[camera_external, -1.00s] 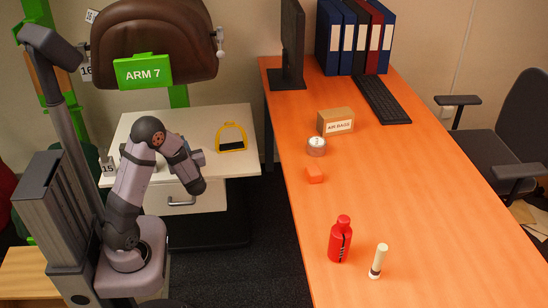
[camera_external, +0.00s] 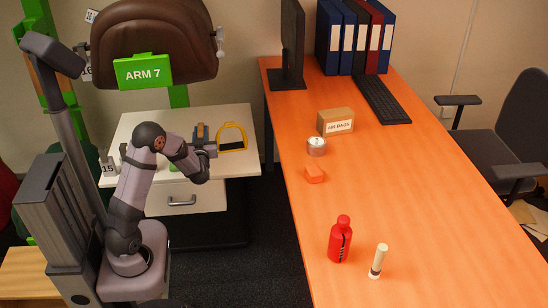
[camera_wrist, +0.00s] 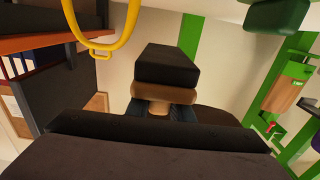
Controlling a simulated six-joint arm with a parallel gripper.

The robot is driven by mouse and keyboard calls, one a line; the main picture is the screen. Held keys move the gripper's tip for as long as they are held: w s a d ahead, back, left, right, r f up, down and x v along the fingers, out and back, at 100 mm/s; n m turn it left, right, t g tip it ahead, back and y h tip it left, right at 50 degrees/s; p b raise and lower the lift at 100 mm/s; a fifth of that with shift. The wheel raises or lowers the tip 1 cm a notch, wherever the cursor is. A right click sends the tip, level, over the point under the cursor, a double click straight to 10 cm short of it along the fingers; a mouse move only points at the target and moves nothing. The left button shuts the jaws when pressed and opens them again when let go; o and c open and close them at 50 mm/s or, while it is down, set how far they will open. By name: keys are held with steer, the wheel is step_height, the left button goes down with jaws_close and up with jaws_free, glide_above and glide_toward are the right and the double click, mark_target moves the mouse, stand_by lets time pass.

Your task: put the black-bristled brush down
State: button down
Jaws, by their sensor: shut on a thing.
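The brush (camera_wrist: 168,66) has a black bristle block on a tan wooden back (camera_wrist: 165,93). My gripper (camera_wrist: 164,110) is shut on the wooden back, with the bristles pointing away from the palm in the wrist view. In the external view my gripper (camera_external: 206,147) is over the white cabinet top (camera_external: 140,128), and the brush (camera_external: 201,132) shows small just behind it. I cannot tell whether the brush touches the top. The jaw tips are partly hidden by the wrist body in the wrist view.
A "15" tag (camera_external: 108,168) stands at the left. The orange desk (camera_external: 430,200) is to the right, across a gap.

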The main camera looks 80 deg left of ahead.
steer(key=shift+f+b, duration=1.3)
steer(key=shift+f, duration=3.45)
steer(key=shift+f, duration=0.2)
steer(key=c, duration=1.6)
jaws_free()
steer(key=shift+o, duration=0.2)
steer(key=shift+d, duration=0.1)
steer(key=d+p, duration=0.1)
steer(key=d, duration=1.1)
steer(key=shift+s, duration=0.3)
steer(key=shift+a+r, duration=0.1)
